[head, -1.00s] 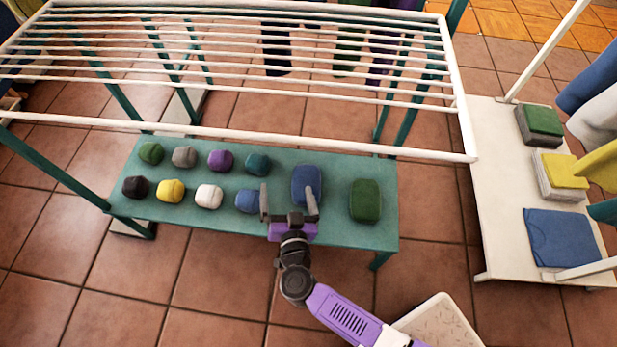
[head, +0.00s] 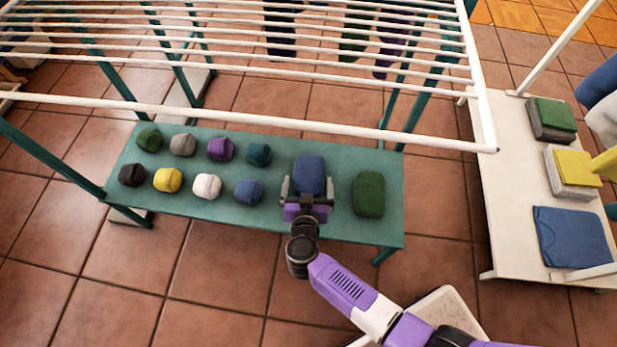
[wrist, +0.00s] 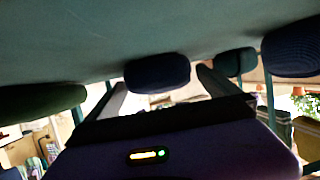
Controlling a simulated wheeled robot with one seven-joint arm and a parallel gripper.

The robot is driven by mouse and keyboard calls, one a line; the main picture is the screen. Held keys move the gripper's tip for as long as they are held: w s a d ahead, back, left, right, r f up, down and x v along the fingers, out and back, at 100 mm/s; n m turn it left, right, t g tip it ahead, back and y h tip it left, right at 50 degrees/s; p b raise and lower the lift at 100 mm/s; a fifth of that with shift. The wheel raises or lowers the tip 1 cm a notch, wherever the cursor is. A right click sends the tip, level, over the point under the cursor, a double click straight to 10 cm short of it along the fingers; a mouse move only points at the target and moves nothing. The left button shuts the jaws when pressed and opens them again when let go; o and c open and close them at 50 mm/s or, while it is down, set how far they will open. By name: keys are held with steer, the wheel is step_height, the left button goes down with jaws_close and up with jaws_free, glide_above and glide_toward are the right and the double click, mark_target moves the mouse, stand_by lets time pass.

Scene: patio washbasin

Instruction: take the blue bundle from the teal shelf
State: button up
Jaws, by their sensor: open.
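The larger blue bundle (head: 309,170) lies on the teal shelf (head: 330,228), right of the middle. It also shows in the wrist view (wrist: 157,73), dark and centred. My gripper (head: 308,187) is open at the near end of this bundle, with one finger on either side of it. In the wrist view, the bundle sits between the fingertips (wrist: 161,82); I cannot tell whether they touch it. A smaller blue bundle (head: 248,191) lies to the left on the same shelf.
A green bundle (head: 369,194) lies close on the right. Several small coloured rolls lie in two rows on the left. A white drying rack (head: 250,119) spans above the shelf's back. A white bench (head: 500,225) with folded cloths stands right.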

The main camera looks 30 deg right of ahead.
steer(key=shift+b+x, duration=0.45)
steer(key=shift+x, duration=0.75)
steer(key=shift+c, duration=0.2)
steer(key=c, duration=1.3)
steer(key=shift+r, duration=0.1)
